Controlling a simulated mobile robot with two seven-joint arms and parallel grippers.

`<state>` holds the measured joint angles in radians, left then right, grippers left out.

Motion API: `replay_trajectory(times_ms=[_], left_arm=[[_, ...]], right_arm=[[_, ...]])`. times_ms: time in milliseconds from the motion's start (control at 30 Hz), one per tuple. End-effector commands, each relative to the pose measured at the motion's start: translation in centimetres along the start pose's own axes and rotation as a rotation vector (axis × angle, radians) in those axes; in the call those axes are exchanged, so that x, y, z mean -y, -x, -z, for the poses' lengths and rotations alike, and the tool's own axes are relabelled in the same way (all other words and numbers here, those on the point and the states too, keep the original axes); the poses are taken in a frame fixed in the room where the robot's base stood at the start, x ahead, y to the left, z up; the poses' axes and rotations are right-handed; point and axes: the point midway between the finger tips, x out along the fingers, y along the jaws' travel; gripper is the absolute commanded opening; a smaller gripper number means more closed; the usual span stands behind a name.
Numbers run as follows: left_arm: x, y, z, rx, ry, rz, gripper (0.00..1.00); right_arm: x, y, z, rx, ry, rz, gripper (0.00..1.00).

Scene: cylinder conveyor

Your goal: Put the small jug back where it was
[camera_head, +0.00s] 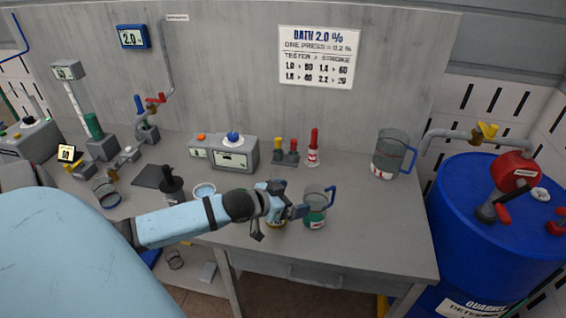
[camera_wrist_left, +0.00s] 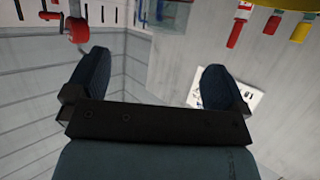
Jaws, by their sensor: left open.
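The small jug (camera_head: 315,207) is clear with a blue handle and green at its base. It stands upright near the front edge of the grey bench (camera_head: 370,235). My left gripper (camera_head: 300,210) is just left of it in the head view, partly overlapping it. Whether they touch I cannot tell. In the left wrist view my left gripper (camera_wrist_left: 153,75) is open, with nothing held between its fingers. A larger clear jug (camera_head: 390,154) with a blue handle stands farther back on the right. My right gripper is not in view.
Red and yellow bottles (camera_head: 313,148) and a grey device (camera_head: 232,153) stand behind. A blue drum (camera_head: 475,225) with a tap is at the right. The bench front right is clear.

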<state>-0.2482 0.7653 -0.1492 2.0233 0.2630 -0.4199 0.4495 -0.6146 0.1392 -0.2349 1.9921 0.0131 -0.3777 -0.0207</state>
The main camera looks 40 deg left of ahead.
Motion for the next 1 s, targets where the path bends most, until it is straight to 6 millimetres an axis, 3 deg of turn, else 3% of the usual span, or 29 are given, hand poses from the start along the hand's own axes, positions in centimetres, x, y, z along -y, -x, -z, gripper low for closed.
replay_trajectory(times_ms=[100,300,433,567,700,833,1000], left_arm=[[0.0,1.6,-0.2,0.002,0.001,0.0,1.0],[-0.2,2.8,-0.4,0.003,0.002,-0.001,1.0],[-2.4,2.9,-3.8,0.03,0.013,-0.004,1.0],[-7.5,3.4,-9.9,0.081,0.02,-0.014,1.0],[-14.4,4.5,-15.6,0.137,0.018,-0.029,1.0],[-19.6,5.5,-18.7,0.174,0.009,-0.041,1.0],[-23.1,6.1,-20.2,0.196,-0.001,-0.05,1.0]], right_arm=[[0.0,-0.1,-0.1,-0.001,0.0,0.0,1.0],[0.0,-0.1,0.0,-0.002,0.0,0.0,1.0],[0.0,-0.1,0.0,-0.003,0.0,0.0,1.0],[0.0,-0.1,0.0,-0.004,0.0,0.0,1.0],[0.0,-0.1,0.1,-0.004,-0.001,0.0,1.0],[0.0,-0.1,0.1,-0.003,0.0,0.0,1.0],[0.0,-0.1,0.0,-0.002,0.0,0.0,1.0]])
